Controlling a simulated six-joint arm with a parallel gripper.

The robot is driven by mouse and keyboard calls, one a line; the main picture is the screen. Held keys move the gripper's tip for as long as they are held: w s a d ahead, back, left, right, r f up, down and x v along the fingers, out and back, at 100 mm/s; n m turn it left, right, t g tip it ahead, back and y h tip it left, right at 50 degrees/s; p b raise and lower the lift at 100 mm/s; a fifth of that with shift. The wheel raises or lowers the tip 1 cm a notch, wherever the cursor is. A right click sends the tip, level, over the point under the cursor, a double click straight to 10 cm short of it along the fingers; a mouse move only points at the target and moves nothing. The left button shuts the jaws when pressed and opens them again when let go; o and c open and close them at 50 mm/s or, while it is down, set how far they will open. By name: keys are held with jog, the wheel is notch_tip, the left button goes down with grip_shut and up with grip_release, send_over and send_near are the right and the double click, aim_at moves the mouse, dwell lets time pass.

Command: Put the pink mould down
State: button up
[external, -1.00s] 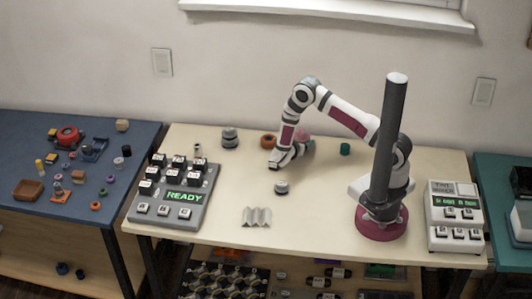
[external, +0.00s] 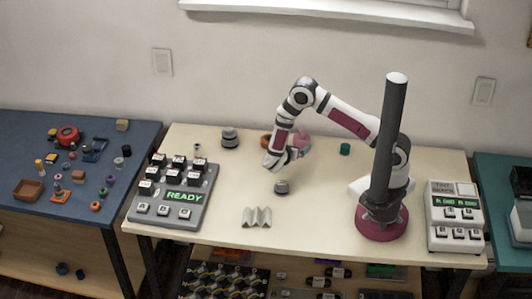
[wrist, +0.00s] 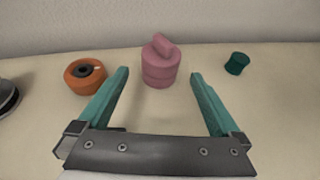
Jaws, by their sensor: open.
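The pink mould (wrist: 160,66) stands upright on the cream table in the wrist view, a stacked round body with a slanted knob on top. It lies beyond and between my gripper's fingertips, apart from both. In the external view the pink mould (external: 302,138) is partly hidden behind my gripper (external: 302,153). My gripper (wrist: 158,74) is open with its two teal fingers spread wide and nothing between them.
An orange ring-shaped part (wrist: 85,76) stands left of the mould and a small green cylinder (wrist: 237,63) to its right. A grey-and-black round piece (external: 281,187) is in front of my gripper. The button panel (external: 172,194) is at left; the wall is behind.

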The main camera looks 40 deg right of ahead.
jog(key=v, duration=0.4)
jog(key=shift+r, duration=0.15)
jog(key=s+d+r+m+g+y, duration=0.4)
jog(key=s+d+r+m+g, duration=0.5)
jog(key=s+r+m, duration=0.55)
jog(key=s+a+r+m+y, duration=0.1)
jog(key=s+a+m+y, duration=0.2)
jog(key=s+m, duration=0.3)
jog(key=s+a+r+m+t+y, duration=0.1)
jog(key=s+a+m+y, duration=0.3)
jog(key=m, duration=0.5)
jog(key=shift+s+t+y, duration=0.3)
jog(key=shift+s+y, duration=0.55)
jog(key=shift+y, duration=0.25)
